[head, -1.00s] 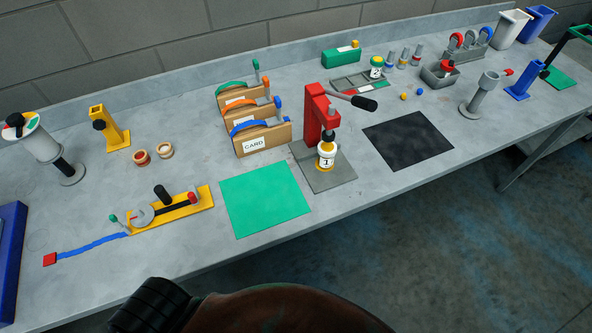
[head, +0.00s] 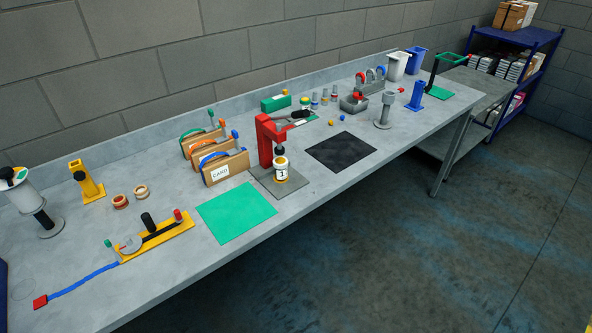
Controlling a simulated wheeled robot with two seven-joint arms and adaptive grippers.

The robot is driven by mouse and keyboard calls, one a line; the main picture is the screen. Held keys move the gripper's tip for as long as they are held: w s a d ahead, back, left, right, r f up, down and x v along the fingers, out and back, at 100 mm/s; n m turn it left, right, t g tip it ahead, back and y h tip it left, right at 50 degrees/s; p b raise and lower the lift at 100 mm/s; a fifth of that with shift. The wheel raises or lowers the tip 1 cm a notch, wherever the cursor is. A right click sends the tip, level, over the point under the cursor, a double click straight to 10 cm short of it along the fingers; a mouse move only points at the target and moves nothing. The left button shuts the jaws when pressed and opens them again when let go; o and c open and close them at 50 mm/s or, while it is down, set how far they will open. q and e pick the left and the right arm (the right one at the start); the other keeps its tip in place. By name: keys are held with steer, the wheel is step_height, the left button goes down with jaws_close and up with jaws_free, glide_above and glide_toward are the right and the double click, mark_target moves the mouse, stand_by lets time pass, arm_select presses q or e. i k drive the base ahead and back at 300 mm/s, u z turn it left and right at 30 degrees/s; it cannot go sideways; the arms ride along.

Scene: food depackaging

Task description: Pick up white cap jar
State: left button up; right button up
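A small jar (head: 281,170) with a white label marked 1 and a yellow band stands upright on the grey base of a red lever press (head: 266,142). The press's dark head is right above it, and I cannot make out the cap colour. A second small jar (head: 305,103) with green and yellow on it stands further back, behind the press lever and partly hidden. I cannot tell for sure which jar has a white cap. Neither of my grippers is in view.
A green mat (head: 236,212) and a black mat (head: 340,150) lie bare near the front edge. A yellow fixture (head: 157,237) lies at front left. A blue shelf (head: 520,45) stands beyond the bench.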

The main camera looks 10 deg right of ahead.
mark_target(280, 175)
steer(key=z, duration=0.7)
steer(key=i, duration=1.4)
steer(key=u, duration=0.2)
